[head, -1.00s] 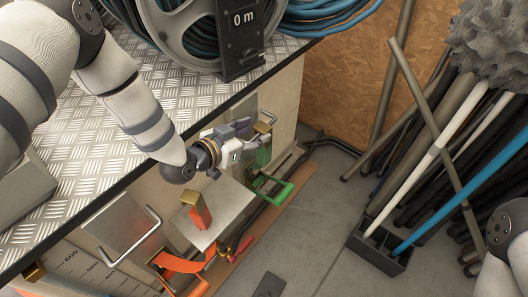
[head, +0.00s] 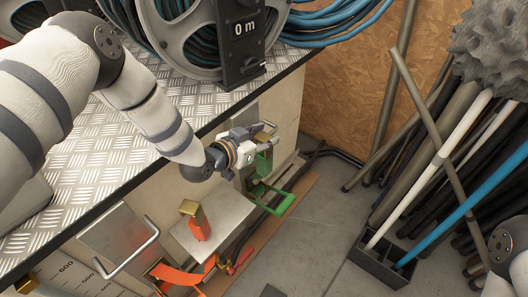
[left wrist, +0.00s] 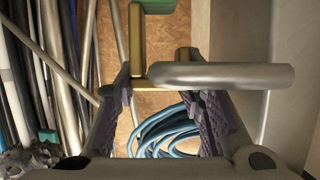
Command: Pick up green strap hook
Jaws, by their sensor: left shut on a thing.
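The green strap hook (head: 264,165) hangs along the pale front panel below the bench, with a brass top and a green strap body. In the left wrist view its brass part (left wrist: 138,45) lies between and ahead of the fingers, with a bit of green at the top edge. My left gripper (head: 258,138) is at the upper end of this hook, shut on it. The fingers hide part of the contact. A grey bar handle (left wrist: 220,75) runs close across the fingers. My right gripper is not in view; only part of my right arm shows.
An orange strap hook (head: 196,222) with a brass top is at the lower left. A grey handle (head: 140,252) sticks out near it. The tread-plate bench (head: 90,165) and hose reel (head: 190,35) are above. Poles stand in a black holder (head: 378,265) at right. Some floor between is clear.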

